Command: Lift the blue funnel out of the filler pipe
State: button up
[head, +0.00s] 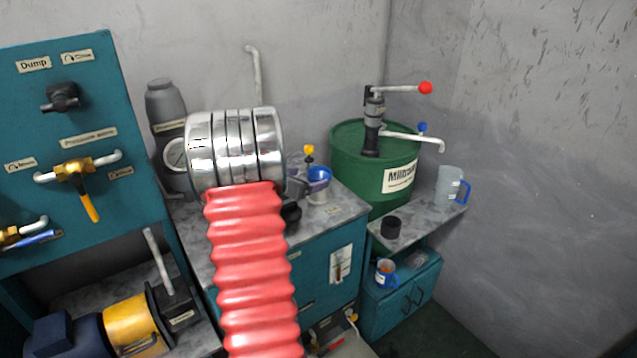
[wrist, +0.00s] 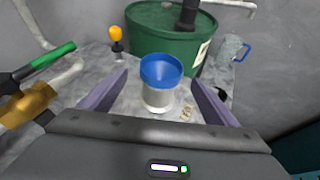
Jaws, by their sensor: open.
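The blue funnel (head: 319,176) sits upright in the top of the short grey filler pipe (head: 317,194) on the grey-topped teal cabinet. In the wrist view the funnel (wrist: 161,71) is a wide blue cup above the pale pipe (wrist: 158,98). My gripper (wrist: 158,95) is open, with one purple-grey finger on each side of the pipe in the picture. The fingers look empty and I cannot tell how far they are from the funnel.
A green drum (head: 372,165) with a hand pump (head: 373,125) stands behind and right of the funnel. A yellow-knobbed lever (wrist: 116,38) stands left of it, with a brass valve with a green handle (wrist: 28,100) further left. A clear jug (head: 449,186) and black cap (head: 390,228) are at right.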

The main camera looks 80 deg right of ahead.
aim_at(324, 175)
jog(key=shift+x, duration=1)
jog(key=shift+f, duration=0.1)
jog(key=shift+x, duration=2.55)
jog(key=shift+s+a+f, duration=0.1)
jog(key=shift+f, duration=0.05)
jog(key=c, duration=1.2)
notch_tip(324, 175, up, 10)
